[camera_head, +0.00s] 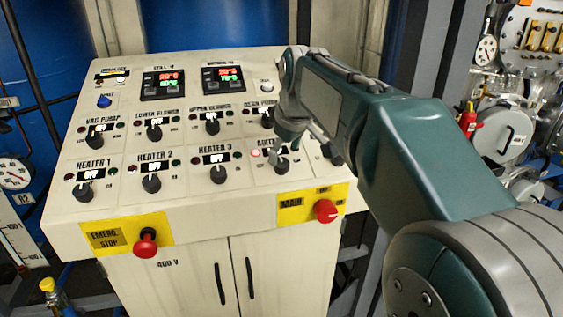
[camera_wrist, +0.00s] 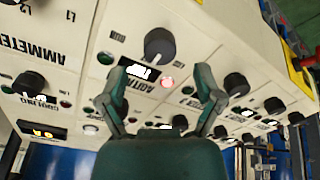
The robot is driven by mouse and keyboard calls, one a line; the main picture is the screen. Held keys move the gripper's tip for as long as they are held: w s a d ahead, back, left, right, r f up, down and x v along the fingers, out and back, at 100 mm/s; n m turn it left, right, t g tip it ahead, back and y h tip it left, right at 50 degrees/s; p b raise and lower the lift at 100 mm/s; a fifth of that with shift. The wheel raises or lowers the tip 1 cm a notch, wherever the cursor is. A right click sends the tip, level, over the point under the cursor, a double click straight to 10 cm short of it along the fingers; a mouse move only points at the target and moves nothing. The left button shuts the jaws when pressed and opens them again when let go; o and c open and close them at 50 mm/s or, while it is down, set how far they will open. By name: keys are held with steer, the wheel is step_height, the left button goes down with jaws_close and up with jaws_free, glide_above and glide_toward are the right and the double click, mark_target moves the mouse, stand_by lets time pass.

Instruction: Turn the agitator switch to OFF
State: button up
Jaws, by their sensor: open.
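The agitator switch is a round black knob (camera_head: 281,167) on the sloping white panel, partly behind my gripper in the head view. In the wrist view, which shows the panel upside down, the knob (camera_wrist: 159,43) is in clear sight with a pale pointer mark. Its label plate (camera_wrist: 140,71) is too bright to read. A red lamp (camera_wrist: 167,82) beside the label is lit. My gripper (camera_wrist: 164,72) is open and empty. Its fingers point towards the panel on either side of the label, with the knob just beyond the fingertips, apparently untouched.
Several similar black knobs surround it, including the Heater 3 knob (camera_head: 218,174) and another (camera_wrist: 235,85). A red emergency stop (camera_head: 145,245) and a red main switch (camera_head: 325,210) are on the panel's front edge. Two digital displays (camera_head: 163,83) are at the top.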

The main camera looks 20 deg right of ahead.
steer(key=v, duration=0.7)
steer(key=shift+r, duration=0.2)
steer(key=shift+s, duration=0.1)
steer(key=s+f+m+t, duration=0.1)
steer(key=s+f+m, duration=0.5)
steer(key=s+f, duration=1.3)
steer(key=s, duration=0.4)
steer(key=shift+a+f+m+h, duration=0.4)
